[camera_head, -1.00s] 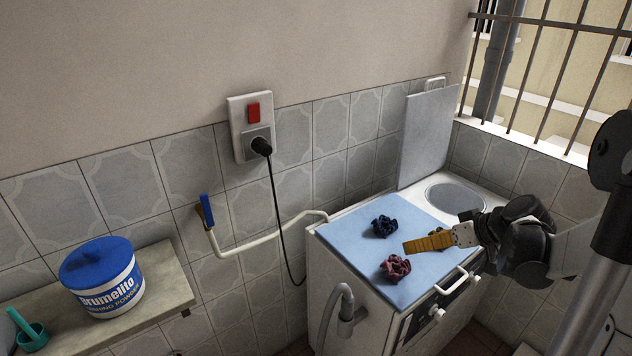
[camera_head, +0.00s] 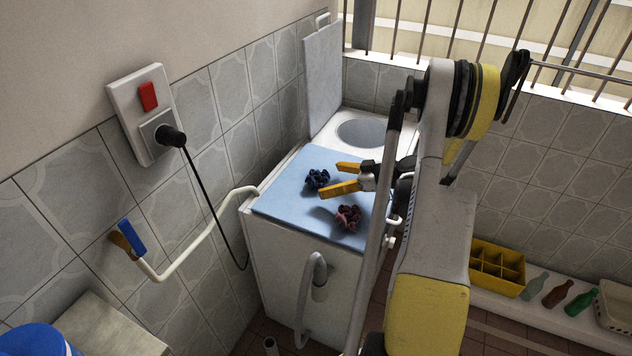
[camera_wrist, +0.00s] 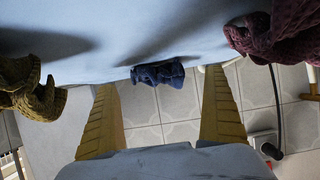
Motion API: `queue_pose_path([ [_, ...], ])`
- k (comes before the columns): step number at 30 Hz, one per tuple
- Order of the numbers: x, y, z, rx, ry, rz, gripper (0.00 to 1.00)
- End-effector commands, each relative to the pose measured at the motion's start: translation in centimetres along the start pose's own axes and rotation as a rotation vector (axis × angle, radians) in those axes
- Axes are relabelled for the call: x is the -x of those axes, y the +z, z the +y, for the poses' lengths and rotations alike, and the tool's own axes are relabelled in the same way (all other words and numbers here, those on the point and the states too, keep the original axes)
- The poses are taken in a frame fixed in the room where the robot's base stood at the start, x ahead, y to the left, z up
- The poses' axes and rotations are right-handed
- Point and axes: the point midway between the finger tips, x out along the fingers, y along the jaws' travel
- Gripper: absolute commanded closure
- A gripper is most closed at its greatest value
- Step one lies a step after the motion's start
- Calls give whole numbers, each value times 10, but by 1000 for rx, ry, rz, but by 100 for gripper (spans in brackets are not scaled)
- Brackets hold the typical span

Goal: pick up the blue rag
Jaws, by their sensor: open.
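The crumpled dark blue rag (camera_head: 317,179) lies on the light blue top (camera_head: 290,205) of the white washing machine. My gripper (camera_head: 335,180), with yellow fingers, comes in from the right. Its fingers are spread and point towards the rag, with nothing held. In the wrist view the blue rag (camera_wrist: 158,73) shows in the gap between the two fingertips (camera_wrist: 160,80), apart from both. Whether the tips reach beside it is hard to tell.
A dark red rag (camera_head: 348,217) lies nearer the front edge. An olive rag (camera_wrist: 30,90) shows at the left of the wrist view. A raised lid (camera_head: 323,75) stands behind, beside the round tub opening (camera_head: 366,133). A black cable (camera_head: 205,200) hangs left.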

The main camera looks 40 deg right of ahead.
Motion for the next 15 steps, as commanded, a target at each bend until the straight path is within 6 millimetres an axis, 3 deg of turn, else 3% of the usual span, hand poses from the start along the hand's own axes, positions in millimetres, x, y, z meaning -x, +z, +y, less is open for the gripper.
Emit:
queue_pose_path([
  [10, -47, -2, 4, 1, -1, -1, 0],
  [15, -52, -5, 5, 0, 1, -1, 0],
])
